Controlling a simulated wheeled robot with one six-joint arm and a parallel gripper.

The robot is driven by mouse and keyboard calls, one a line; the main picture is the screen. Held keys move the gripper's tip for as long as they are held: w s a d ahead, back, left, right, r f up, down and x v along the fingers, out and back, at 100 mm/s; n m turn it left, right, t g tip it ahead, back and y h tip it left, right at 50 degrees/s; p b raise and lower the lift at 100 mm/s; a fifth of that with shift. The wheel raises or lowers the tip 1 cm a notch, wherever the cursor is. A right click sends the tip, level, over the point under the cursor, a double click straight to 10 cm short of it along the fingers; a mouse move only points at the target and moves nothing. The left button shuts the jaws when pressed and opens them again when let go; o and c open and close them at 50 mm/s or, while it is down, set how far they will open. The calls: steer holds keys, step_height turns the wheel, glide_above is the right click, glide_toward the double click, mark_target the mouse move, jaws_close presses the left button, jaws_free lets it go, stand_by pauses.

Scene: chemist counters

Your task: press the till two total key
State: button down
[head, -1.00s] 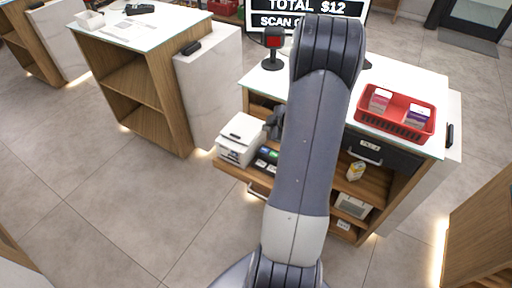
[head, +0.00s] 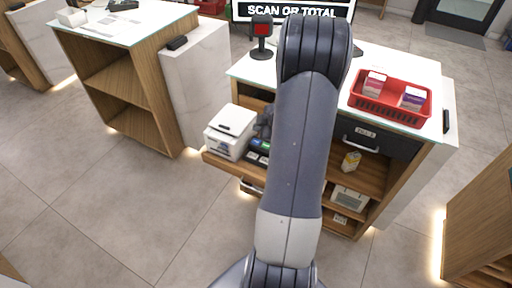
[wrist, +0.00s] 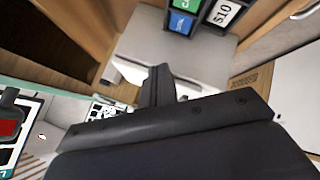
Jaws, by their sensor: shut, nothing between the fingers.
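The till screen (head: 293,11) stands on the counter (head: 425,70) and reads "SCAN OR TOTAL". The keys (head: 258,152) sit on a low wooden shelf beside a white printer-like box (head: 230,132), partly hidden by my arm. In the wrist view I see a green key, a blue key (wrist: 182,23) and a white-labelled "$10" key (wrist: 223,12) at the top edge. I cannot make out which is the total key. My gripper (wrist: 159,84) is shut and empty, apart from these keys in the picture. In the head view it is mostly behind my arm, near the box.
A red basket (head: 390,117) with two small boxes stands on the counter's right. A red-faced scanner (head: 262,36) stands beside the screen. Below are a dark drawer (head: 365,137) and open shelves with a yellow carton (head: 351,162). Another counter stands at left; floor between is clear.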

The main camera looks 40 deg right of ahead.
mark_target(259, 143)
steer(key=shift+f+b, duration=1.15)
steer(key=shift+f, duration=0.8)
steer(key=shift+f, duration=0.1)
stand_by(0.4)
steer(key=shift+f, duration=0.3)
steer(key=shift+f, duration=0.4)
stand_by(0.5)
steer(key=shift+r, duration=0.1)
steer(key=shift+r+p, duration=0.7)
steer(key=shift+p, duration=0.1)
steer(key=shift+r, duration=0.1)
step_height(259, 143, up, 5)
steer(key=p, duration=0.5)
steer(key=shift+p, duration=0.4)
